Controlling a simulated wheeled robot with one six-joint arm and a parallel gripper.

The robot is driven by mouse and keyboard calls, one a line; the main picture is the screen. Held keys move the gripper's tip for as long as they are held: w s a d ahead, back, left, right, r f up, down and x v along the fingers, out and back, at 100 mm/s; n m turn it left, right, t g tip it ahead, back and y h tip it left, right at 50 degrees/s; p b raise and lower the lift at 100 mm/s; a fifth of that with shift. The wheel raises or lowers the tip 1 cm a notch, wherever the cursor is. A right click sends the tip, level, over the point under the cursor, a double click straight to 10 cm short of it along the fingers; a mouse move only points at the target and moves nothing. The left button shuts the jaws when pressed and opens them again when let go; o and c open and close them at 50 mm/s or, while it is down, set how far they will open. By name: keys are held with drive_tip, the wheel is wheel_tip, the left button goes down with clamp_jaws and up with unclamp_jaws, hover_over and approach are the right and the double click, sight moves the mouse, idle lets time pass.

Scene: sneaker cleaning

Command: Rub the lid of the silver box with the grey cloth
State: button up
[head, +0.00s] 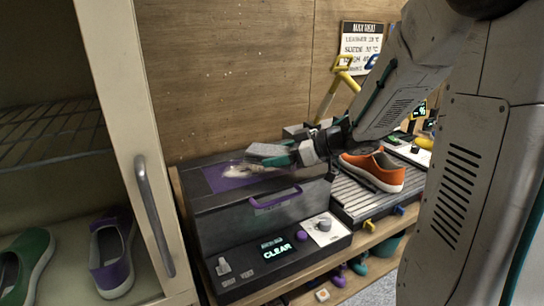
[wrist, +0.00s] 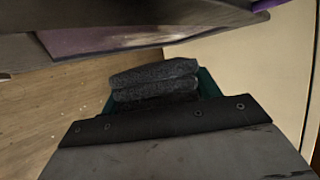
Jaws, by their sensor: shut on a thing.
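The silver box (head: 222,228) is a grey metal case with a purple handle and a front display reading CLEAR. Its lid (head: 212,202) is down and has a purple panel (head: 225,181) with a pale smear on it. My gripper (head: 280,158) is over the right part of the lid, close above it; I cannot tell if it touches. It is shut on the grey cloth (wrist: 155,82), which shows as dark, fuzzy folds between the teal fingers in the wrist view. In the head view the cloth is hard to make out. The panel's edge shows in the wrist view (wrist: 100,38).
An orange sneaker (head: 375,171) stands on a ribbed tray (head: 358,205) right of the box. A cabinet door with a handle (head: 153,215) stands close on the left, with green (head: 25,262) and purple (head: 112,258) shoes behind it. A wooden wall is behind.

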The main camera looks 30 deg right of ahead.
drive_tip(key=shift+d, duration=0.45)
drive_tip(key=shift+w+r, duration=0.15)
drive_tip(key=shift+w, duration=2)
drive_tip(key=shift+w+r, duration=0.1)
drive_tip(key=shift+w, duration=2.05)
drive_tip(key=shift+r, duration=0.1)
drive_tip(key=shift+r, duration=2.9)
wheel_tip(320, 180, up, 3)
drive_tip(key=shift+a, duration=0.15)
